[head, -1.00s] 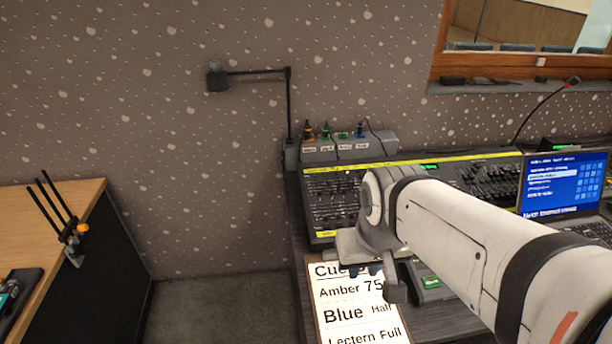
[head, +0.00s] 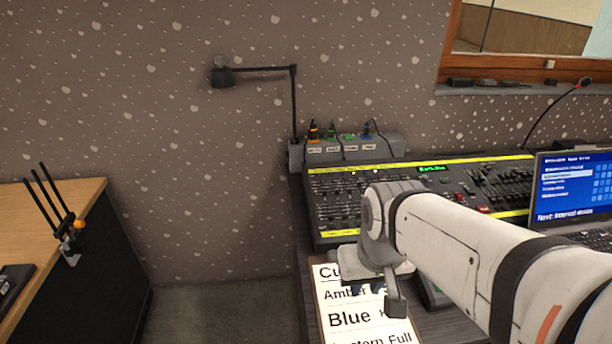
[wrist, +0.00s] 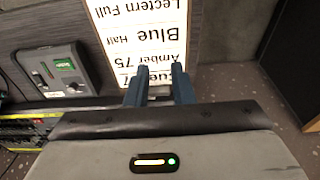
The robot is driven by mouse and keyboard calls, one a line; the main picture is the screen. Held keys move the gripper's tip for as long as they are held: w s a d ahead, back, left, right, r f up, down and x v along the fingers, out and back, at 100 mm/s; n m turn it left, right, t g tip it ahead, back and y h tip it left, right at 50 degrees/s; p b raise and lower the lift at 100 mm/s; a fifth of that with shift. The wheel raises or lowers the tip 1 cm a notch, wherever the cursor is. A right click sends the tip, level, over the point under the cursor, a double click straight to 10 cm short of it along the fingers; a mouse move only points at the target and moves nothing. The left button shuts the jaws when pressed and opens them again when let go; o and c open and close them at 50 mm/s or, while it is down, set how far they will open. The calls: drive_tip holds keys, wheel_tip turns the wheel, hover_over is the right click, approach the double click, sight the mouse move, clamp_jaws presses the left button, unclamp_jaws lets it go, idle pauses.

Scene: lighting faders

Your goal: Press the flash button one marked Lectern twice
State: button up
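The lighting console (head: 335,205) stands on the desk behind my arm, with rows of faders and yellow strips. Its button labels are too small to read, so I cannot tell which button is marked Lectern. My gripper (head: 368,288) is over the white cue card (head: 345,318), in front of the console's near edge and apart from it. In the wrist view the two blue fingers (wrist: 159,78) stand apart with nothing held between them, above the card (wrist: 150,38). A yellow-striped console edge (wrist: 25,118) shows at the lower left there.
A grey box with a green display (wrist: 62,68) lies beside the card; my arm mostly hides it in the head view. A laptop (head: 575,190) stands at right. A row of plugs (head: 340,140) and a lamp (head: 255,72) are behind the console.

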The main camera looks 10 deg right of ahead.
clamp_jaws()
idle(1.5)
